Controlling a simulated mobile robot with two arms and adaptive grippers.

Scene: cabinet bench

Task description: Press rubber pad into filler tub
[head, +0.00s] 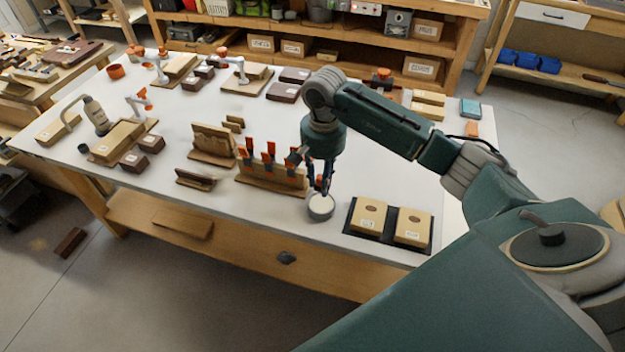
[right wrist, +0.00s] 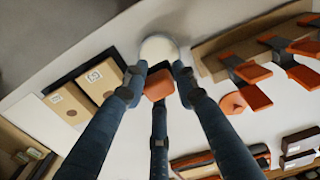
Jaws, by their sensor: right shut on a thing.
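The filler tub (head: 320,207) is a small round grey tub with white filler, standing near the bench's front edge. It also shows at the top of the right wrist view (right wrist: 158,46). My right gripper (head: 321,184) is just above and behind the tub, pointing down. In the right wrist view its dark blue fingers (right wrist: 158,88) are shut on an orange-brown rubber pad (right wrist: 157,85). The pad appears close to the tub's near rim; I cannot tell whether it touches the filler. My left gripper is not in view.
Right of the tub, a black tray (head: 387,239) holds two labelled wooden blocks. Close left of it stands a wooden rack (head: 272,183) with several orange-handled tools. Other blocks and clamps cover the bench's left and back. A narrow bare strip of bench top lies in front.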

